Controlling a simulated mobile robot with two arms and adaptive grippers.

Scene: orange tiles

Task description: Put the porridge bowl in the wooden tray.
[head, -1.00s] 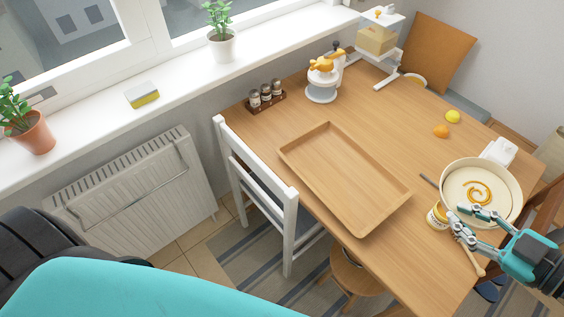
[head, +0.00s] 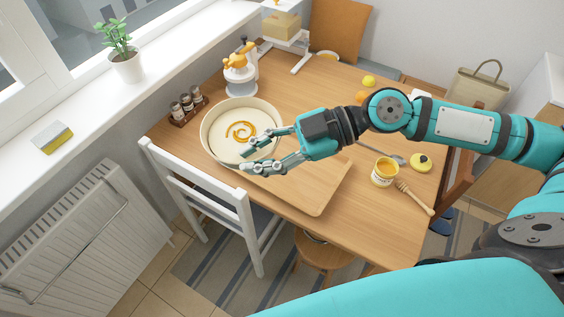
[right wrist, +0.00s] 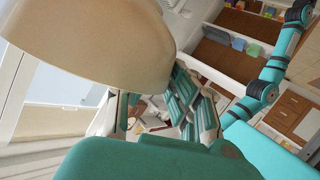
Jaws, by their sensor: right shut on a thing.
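The porridge bowl (head: 219,128) is wide and cream, with an orange swirl on its pale porridge. My right gripper (head: 244,160) is shut on the near rim of the bowl. The bowl is roughly level over the far left end of the wooden tray (head: 312,197) and hides that end. I cannot tell whether its base touches the tray. In the right wrist view, the bowl's smooth outer wall (right wrist: 95,45) fills the upper left, beside the gripper's fingers (right wrist: 160,115). My left gripper is not in view.
A spice rack (head: 188,110) and an orange-topped juicer (head: 240,70) stand close behind the bowl. A honey jar (head: 384,172), a dipper (head: 415,198) and a yellow lid (head: 421,162) lie at the right. A white chair (head: 205,195) is against the near left table edge.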

